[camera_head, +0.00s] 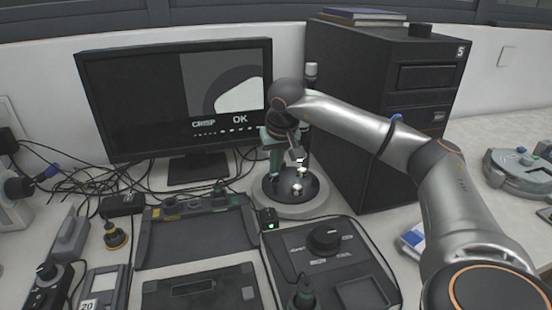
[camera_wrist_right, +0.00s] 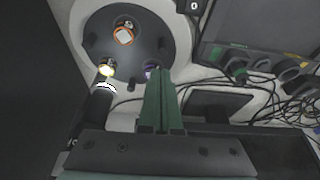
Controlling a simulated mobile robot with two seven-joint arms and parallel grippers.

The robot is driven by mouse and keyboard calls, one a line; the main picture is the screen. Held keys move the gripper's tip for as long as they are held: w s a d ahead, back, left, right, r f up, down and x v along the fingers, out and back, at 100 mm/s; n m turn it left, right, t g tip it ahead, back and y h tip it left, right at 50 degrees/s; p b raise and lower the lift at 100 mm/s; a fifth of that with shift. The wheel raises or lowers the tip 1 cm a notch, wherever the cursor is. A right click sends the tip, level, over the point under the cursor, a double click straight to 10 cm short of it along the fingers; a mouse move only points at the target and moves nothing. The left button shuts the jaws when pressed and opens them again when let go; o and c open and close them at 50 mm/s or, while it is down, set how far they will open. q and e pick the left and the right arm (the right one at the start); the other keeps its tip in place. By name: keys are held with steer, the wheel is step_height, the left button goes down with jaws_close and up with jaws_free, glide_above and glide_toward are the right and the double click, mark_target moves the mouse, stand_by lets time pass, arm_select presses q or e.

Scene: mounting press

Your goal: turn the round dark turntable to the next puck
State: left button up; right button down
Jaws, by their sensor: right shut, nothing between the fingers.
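The round dark turntable (camera_head: 283,181) sits on a pale round base behind the control boxes, in front of the black tower. My right gripper (camera_head: 297,158) is over the turntable. My left gripper is not in view.
A monitor (camera_head: 178,95) reading "CRISP OK" stands at the back left. The black tower (camera_head: 345,110) stands close to the turntable. A grey tool tray (camera_head: 190,246) and a control box with a knob (camera_head: 330,262) lie in front. Cables run behind the tray.

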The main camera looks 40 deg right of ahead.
steer(key=x, duration=0.5)
steer(key=shift+r, duration=0.1)
